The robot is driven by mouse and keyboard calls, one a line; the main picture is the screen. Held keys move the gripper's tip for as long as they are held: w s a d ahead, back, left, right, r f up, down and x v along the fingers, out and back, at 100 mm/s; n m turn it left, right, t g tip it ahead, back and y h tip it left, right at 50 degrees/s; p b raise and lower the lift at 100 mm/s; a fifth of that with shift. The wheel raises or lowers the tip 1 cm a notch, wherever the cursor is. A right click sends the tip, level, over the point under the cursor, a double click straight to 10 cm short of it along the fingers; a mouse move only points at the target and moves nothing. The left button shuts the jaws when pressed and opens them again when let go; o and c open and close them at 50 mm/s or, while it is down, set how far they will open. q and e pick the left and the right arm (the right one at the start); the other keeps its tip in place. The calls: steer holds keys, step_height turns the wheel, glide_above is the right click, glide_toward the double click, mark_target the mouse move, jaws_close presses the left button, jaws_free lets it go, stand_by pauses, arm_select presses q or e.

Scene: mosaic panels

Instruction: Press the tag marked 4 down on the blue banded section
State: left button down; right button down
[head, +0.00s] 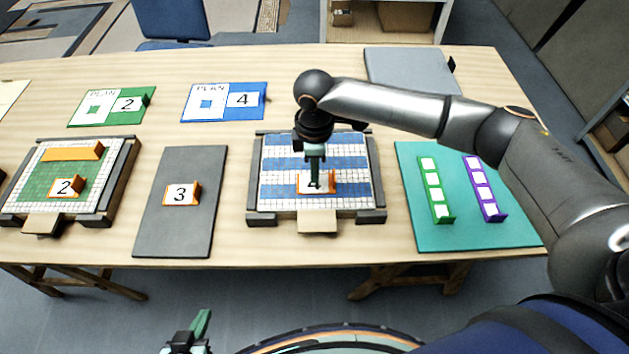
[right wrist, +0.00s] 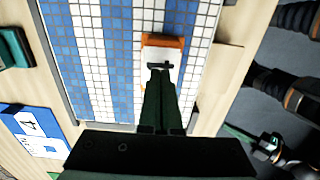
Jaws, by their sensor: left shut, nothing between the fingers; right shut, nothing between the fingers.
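The blue banded section (head: 275,190) is a white tile panel with blue bands. An orange-framed white tag (head: 329,183) lies on its near part; it also shows in the right wrist view (right wrist: 162,42). Its black digit is mostly hidden behind my fingers. My right gripper (head: 315,186) is shut and empty, pointing down with its fingertips at the tag's face; I cannot tell touching from just above. The fingertips also show in the right wrist view (right wrist: 159,74). My left gripper (head: 203,318) is shut and empty, low in front of the table.
A blue plan card marked 4 (head: 207,101) and a green one marked 2 (head: 93,107) lie behind. A grey board (head: 205,225) holds tag 3 (head: 181,195). The green panel (head: 36,185) holds tag 2 (head: 64,187). A teal mat (head: 450,232) with green and purple strips lies right.

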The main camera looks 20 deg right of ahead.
steer(key=shift+f, duration=0.8)
stand_by(0.4)
step_height(320, 180, up, 3)
steer(key=p, duration=0.3)
steer(key=shift+r+p, duration=0.7)
steer(key=shift+r, duration=1.85)
